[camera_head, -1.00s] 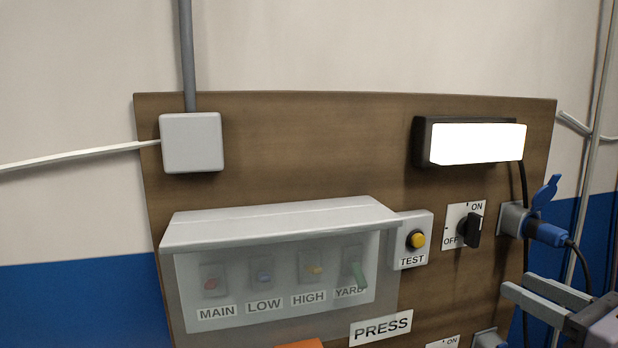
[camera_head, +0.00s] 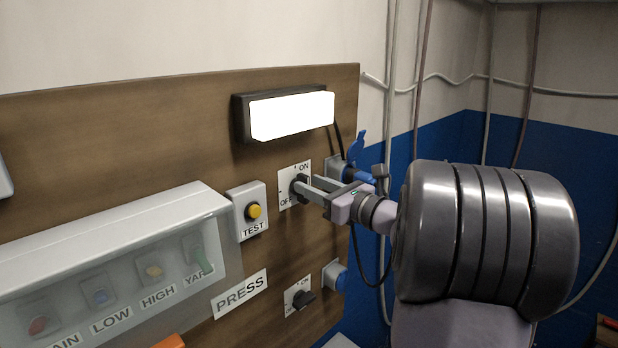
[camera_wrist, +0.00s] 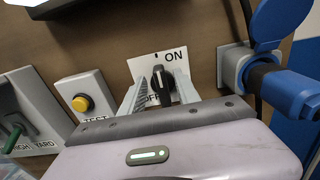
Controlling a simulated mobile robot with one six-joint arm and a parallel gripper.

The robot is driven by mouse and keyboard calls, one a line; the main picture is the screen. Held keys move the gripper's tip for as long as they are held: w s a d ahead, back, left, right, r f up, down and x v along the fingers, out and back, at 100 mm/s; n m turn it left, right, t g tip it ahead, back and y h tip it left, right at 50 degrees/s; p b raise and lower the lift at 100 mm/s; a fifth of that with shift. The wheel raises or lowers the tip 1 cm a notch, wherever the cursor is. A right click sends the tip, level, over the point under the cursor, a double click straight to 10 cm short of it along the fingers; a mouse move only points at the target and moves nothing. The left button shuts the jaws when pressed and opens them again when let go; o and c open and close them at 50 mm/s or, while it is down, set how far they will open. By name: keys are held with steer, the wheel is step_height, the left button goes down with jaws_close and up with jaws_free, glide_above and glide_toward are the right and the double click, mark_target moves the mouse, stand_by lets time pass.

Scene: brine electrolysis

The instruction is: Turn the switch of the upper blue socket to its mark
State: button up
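The upper switch has a black knob (camera_wrist: 161,84) on a white plate (camera_wrist: 172,62) with ON at the top and OFF at lower left. In the wrist view the knob's grip stands roughly upright. The upper blue socket (camera_wrist: 232,66) is just right of it, its lid up and a blue plug (camera_wrist: 287,92) in it. My gripper (camera_head: 306,184) reaches the plate from the right in the head view. Its fingers stand on either side of the knob, seemingly with some gap. Contact cannot be told. The fingers hide part of OFF.
A TEST box with a yellow button (camera_head: 254,211) is left of the switch. A lit lamp (camera_head: 292,115) is above. A lower switch (camera_head: 303,298) and lower blue socket (camera_head: 336,277) are below. A clear-fronted cover (camera_head: 120,270) is at left. A black cable hangs near the plug.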

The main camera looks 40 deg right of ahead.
steer(key=shift+w+f, duration=0.1)
steer(key=shift+w, duration=0.65)
steer(key=shift+s, duration=0.15)
steer(key=shift+c, duration=0.7)
jaws_close()
